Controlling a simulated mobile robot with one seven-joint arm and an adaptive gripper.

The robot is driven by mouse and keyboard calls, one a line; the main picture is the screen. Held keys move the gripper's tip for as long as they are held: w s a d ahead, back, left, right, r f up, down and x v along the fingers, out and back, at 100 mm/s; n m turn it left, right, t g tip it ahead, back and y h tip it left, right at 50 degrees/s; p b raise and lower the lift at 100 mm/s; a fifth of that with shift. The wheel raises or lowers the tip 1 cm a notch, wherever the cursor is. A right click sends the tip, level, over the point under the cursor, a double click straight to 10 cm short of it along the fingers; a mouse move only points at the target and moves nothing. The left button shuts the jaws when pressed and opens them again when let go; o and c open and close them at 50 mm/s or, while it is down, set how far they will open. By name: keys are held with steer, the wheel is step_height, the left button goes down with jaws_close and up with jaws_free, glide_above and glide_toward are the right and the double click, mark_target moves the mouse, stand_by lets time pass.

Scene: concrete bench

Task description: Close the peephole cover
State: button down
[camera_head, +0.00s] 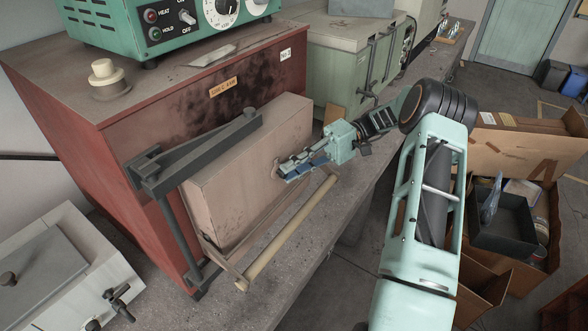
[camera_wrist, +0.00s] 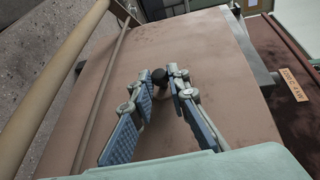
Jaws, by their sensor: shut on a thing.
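The red furnace (camera_head: 130,140) has a thick pinkish door (camera_head: 225,200) with a dark hinge bracket on top and a long pale handle bar along its front. My gripper (camera_head: 287,172) is at the door's front face and hides most of the peephole area in the head view. The cover's plate and the hole are mostly hidden behind the fingers, so I cannot tell the cover's position.
The handle bar (camera_head: 290,232) runs close below my gripper. A green control box (camera_head: 165,25) sits on the furnace. A greenish chest (camera_head: 335,65) stands behind my arm. Cardboard boxes (camera_head: 520,150) and a black bin (camera_head: 503,225) are at the right.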

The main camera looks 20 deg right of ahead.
stand_by(0.3)
steer(key=c, duration=1.8)
jaws_free()
steer(key=shift+a, duration=0.1)
steer(key=shift+c, duration=0.2)
steer(key=v, duration=0.7)
steer(key=shift+d, duration=0.25)
